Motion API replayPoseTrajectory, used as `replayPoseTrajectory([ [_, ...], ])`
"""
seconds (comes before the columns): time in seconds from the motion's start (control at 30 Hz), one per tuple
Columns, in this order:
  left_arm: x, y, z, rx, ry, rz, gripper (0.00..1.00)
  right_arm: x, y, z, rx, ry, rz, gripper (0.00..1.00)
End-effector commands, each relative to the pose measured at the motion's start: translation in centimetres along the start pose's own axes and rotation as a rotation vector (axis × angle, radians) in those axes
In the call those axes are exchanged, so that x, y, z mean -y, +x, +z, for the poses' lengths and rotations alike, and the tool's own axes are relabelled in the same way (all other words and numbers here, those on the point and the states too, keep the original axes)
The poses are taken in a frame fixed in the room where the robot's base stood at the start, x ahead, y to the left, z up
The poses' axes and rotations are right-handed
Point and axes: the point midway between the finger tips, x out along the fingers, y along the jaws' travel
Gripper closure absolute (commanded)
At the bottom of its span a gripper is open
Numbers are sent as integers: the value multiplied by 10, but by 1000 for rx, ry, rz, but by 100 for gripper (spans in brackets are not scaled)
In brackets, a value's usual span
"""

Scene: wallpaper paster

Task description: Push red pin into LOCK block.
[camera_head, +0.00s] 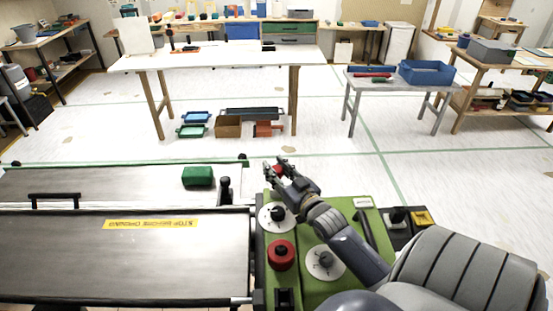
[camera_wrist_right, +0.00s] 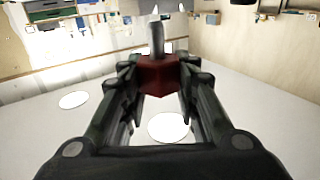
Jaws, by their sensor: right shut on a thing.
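My right gripper (camera_head: 279,168) is above the far edge of the green control panel (camera_head: 310,215). It is shut on the red pin, whose red block-like head (camera_wrist_right: 160,75) sits between the fingers in the right wrist view. A bare metal shaft (camera_wrist_right: 156,38) points away from the fingers. In the head view only a bit of red shows between the fingertips. I cannot pick out the LOCK block for sure; a small white label (camera_head: 363,202) on the panel is too small to read. My left gripper is not in view.
The panel carries a red knob (camera_head: 281,254), white dials (camera_head: 325,263) and a black lever (camera_head: 365,229). A metal machine bed (camera_head: 120,255) with a yellow warning strip lies left, with a green block (camera_head: 198,176) behind it. Open floor separates it from the white table (camera_head: 220,58).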

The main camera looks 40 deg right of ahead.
Motion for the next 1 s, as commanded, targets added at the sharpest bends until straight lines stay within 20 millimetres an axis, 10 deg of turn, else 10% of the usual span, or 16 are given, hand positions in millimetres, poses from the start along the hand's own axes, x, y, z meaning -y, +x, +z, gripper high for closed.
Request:
replayPoseTrajectory([
  [1.0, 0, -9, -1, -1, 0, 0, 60, 0, 0, 0, 0, 0, 0, 95],
])
